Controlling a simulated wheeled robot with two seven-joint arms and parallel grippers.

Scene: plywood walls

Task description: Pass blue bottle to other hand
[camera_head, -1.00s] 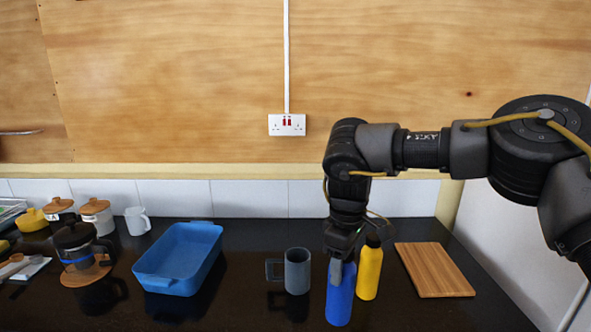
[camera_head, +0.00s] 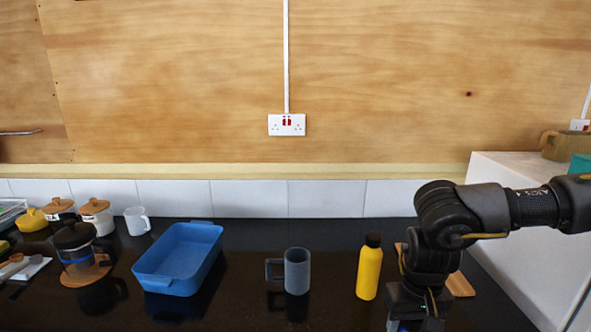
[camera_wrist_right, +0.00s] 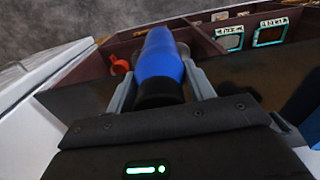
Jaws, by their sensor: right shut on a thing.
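The blue bottle (camera_wrist_right: 158,62) shows in the right wrist view, between the two fingers of my right gripper (camera_wrist_right: 160,78), which is shut on it. Its dark end sits close to the gripper's palm. In the head view my right gripper (camera_head: 410,325) is at the bottom edge, right of the yellow bottle. My left gripper is in neither view.
A yellow bottle (camera_head: 369,268) and grey mug (camera_head: 297,271) stand on the black counter (camera_head: 240,300). A blue tray (camera_head: 165,285) and French press (camera_head: 78,245) are further left. A wooden board (camera_head: 459,284) lies partly behind my right arm. A white cabinet (camera_head: 510,200) stands at right.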

